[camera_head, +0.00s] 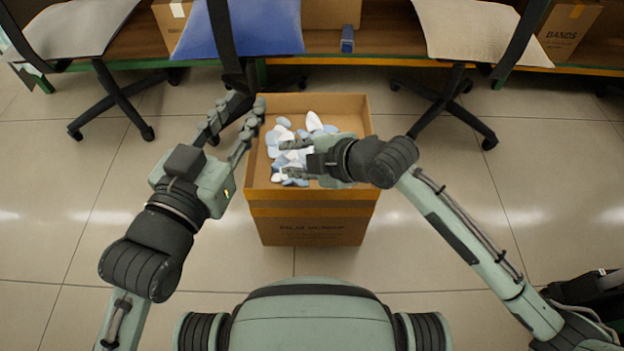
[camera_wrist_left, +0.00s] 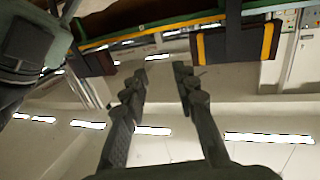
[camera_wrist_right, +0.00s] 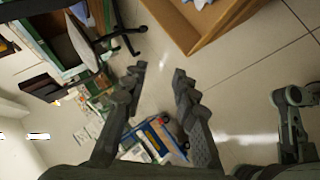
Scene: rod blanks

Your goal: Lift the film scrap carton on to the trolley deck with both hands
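The film scrap carton (camera_head: 312,225) is an open brown box on the floor, upright, holding pale blue and white film scraps (camera_head: 290,165). My left gripper (camera_head: 243,106) is open and empty at the carton's left rim, with one finger appearing to overlap the rim; contact cannot be told. My right gripper (camera_head: 284,158) is open above the carton's opening, its fingers pointing left over the scraps. The right wrist view shows its spread fingers (camera_wrist_right: 158,80) and a corner of the carton (camera_wrist_right: 205,28). The trolley deck is not clearly identifiable.
A bench with brown cartons (camera_head: 568,28) runs along the back. Chairs with blue (camera_head: 245,30) and grey (camera_head: 475,32) seats stand before it. A blue-edged object with dark wheel-like parts (camera_wrist_right: 155,138) shows in the right wrist view. The tiled floor beside the carton is clear.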

